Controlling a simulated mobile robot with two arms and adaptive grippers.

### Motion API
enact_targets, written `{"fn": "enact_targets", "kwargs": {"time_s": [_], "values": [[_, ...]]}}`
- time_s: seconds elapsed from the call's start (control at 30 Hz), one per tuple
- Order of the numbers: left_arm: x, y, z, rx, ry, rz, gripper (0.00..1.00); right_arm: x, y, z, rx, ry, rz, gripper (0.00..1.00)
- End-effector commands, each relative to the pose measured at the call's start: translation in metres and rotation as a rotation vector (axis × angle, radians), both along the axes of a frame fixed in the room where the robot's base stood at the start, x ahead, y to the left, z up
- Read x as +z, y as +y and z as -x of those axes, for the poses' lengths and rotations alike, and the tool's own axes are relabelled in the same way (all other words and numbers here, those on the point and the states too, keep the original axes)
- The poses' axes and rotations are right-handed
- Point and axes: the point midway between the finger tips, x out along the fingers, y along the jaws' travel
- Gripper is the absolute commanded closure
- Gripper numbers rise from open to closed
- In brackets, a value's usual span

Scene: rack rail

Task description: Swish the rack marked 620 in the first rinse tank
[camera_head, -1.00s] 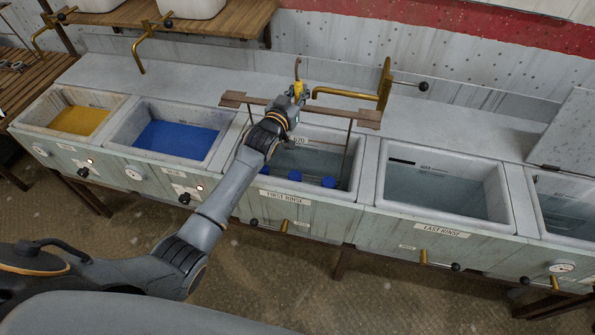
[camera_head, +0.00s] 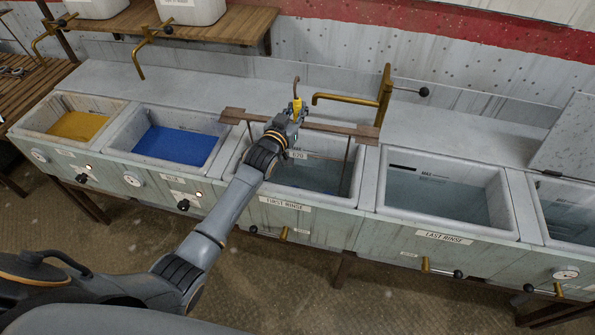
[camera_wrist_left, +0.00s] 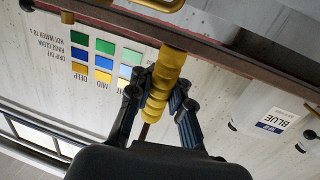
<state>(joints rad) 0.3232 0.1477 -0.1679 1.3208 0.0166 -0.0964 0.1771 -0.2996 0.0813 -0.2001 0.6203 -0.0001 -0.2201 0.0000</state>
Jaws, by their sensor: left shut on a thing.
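The rack marked 620 (camera_head: 345,128) has a brown crossbar spanning the first rinse tank (camera_head: 285,212), with its 620 tag just below the bar. A thin rod (camera_head: 347,166) runs down from the bar into the tank. The rack's lower part is hidden by the tank's front wall and the water. My left gripper (camera_head: 295,112) is shut on the rack's yellow grip (camera_wrist_left: 158,90), above the bar. In the left wrist view, the gripper's fingers (camera_wrist_left: 158,98) sit on both sides of the grip. My right gripper is out of view.
A brass tap (camera_head: 345,99) stands close behind the bar. The last rinse tank (camera_head: 445,237) adjoins on the right, a blue tank (camera_head: 175,146) and yellow tank (camera_head: 75,126) on the left. A raised lid (camera_head: 568,140) stands at far right.

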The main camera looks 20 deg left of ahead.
Motion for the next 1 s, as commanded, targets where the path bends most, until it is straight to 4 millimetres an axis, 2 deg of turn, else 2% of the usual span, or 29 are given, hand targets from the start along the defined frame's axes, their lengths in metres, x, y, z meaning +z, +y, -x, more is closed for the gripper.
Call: {"fn": "enact_targets", "kwargs": {"time_s": [0.03, 0.4, 1.0], "values": [[0.004, 0.0, 0.001, 0.0, -0.006, 0.001, 1.0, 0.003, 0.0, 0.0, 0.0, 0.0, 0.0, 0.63], [0.003, 0.0, 0.001, 0.0, -0.008, 0.001, 1.0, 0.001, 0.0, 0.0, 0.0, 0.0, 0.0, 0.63], [0.002, 0.002, -0.026, 0.0, -0.008, 0.0, 1.0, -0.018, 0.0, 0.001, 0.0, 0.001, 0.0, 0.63]]}}
